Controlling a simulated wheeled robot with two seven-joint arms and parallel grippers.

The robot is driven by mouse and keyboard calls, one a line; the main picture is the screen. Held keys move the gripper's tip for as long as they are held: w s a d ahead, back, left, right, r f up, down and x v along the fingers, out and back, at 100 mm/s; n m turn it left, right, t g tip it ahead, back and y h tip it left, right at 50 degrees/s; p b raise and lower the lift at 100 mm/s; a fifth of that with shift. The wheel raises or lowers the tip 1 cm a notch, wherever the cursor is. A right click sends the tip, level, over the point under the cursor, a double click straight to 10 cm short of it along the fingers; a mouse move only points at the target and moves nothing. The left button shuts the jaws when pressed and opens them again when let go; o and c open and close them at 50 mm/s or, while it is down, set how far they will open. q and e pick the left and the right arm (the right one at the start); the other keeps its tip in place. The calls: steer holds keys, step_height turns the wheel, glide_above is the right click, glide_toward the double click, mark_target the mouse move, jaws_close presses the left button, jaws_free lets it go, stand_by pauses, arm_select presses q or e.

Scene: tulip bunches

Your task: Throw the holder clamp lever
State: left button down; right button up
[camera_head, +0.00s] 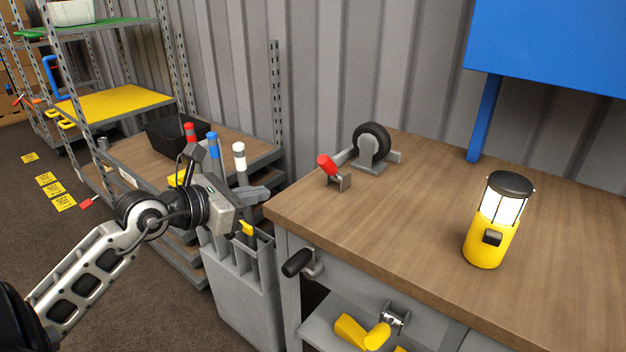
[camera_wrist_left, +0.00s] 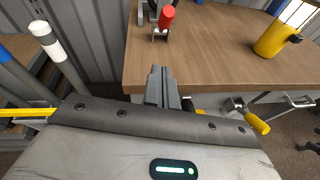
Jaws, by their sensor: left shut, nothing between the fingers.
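The clamp lever has a red handle (camera_head: 328,165) on a small grey bracket (camera_head: 339,183) near the left corner of the wooden workbench (camera_head: 420,205). Its handle is tilted, and it also shows at the top of the left wrist view (camera_wrist_left: 168,17). Behind it, a grey holder (camera_head: 374,166) carries an upright black wheel (camera_head: 371,137). My left gripper (camera_head: 260,191) is left of the bench corner, apart from the lever. Its fingers (camera_wrist_left: 163,82) are shut and empty, in front of the bench edge in the left wrist view. My right gripper is not in view.
A yellow lantern (camera_head: 485,245) stands on the bench at the right. A grey bin (camera_head: 240,285) with upright red-, blue- and white-topped posts stands below my left gripper. A black knob (camera_head: 297,263) projects from the bench front. The bench between lever and lantern is clear.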

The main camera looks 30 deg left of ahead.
arm_select(q)
steer(key=x, duration=0.9)
steer(key=shift+w+d, duration=0.1)
steer(key=shift+w, duration=0.2)
steer(key=shift+w+d+r+p, duration=0.2)
steer(key=shift+w+r, duration=0.15)
steer(key=shift+w, duration=0.15)
steer(key=shift+w+d+r+p, duration=0.1)
steer(key=shift+w+r+p, duration=0.05)
steer(key=shift+w+r, duration=0.3)
steer(key=shift+w+d+r, duration=0.2)
steer(key=shift+w, duration=0.4)
